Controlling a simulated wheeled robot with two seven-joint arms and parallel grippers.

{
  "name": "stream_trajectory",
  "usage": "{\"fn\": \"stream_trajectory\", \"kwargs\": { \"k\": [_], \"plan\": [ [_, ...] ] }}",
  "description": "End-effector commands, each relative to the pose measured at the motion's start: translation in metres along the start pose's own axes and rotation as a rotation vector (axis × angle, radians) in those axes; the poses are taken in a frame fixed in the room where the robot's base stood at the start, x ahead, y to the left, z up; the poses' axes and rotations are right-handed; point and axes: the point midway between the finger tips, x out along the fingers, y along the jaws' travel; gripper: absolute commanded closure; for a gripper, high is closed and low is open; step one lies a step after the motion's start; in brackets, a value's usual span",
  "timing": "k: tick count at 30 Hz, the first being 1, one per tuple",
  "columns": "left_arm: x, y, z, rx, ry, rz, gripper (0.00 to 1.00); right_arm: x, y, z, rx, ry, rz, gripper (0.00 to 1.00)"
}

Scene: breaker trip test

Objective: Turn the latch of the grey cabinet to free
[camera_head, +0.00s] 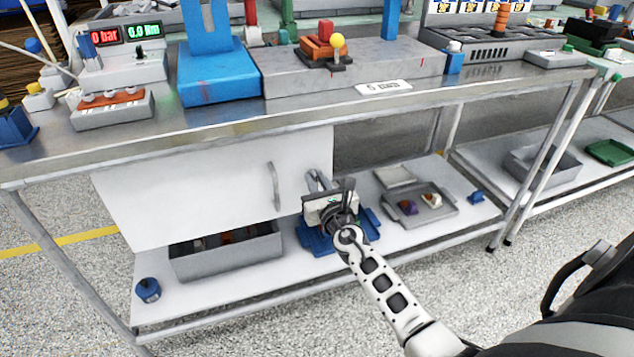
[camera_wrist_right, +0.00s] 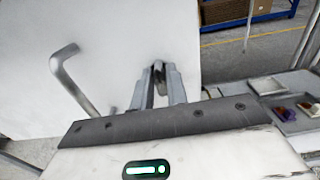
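The grey cabinet (camera_head: 215,190) hangs under the workbench and shows a pale, flat door with a bent bar handle (camera_head: 273,186). The door also fills the left of the right wrist view (camera_wrist_right: 120,35), with its handle (camera_wrist_right: 70,80) at left. The latch (camera_wrist_right: 159,72) is a small dark piece at the door's right edge, between the fingertips of my right gripper (camera_wrist_right: 160,76). The fingers look close together on it. In the head view my right gripper (camera_head: 318,180) reaches the door's right edge and hides the latch. My left gripper is not in view.
The lower shelf holds a grey bin (camera_head: 228,262), a blue round object (camera_head: 148,290), a blue crate (camera_head: 315,241) behind my wrist, and a grey tray (camera_head: 440,210) with small parts. The bench edge passes above the cabinet. Floor in front is clear.

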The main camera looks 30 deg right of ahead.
Motion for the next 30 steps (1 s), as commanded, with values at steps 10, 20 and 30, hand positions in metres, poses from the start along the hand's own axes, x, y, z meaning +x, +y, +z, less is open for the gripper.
{"fn": "stream_trajectory", "kwargs": {
  "k": [10,20,30],
  "plan": [
    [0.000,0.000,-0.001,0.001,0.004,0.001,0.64,0.000,0.000,0.000,0.012,0.000,0.000,1.00],
    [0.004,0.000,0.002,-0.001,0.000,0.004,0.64,-0.001,0.000,-0.001,0.161,0.000,0.001,1.00],
    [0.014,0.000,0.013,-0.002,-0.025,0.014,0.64,0.000,-0.002,-0.002,0.471,-0.001,0.001,1.00]
  ]
}}
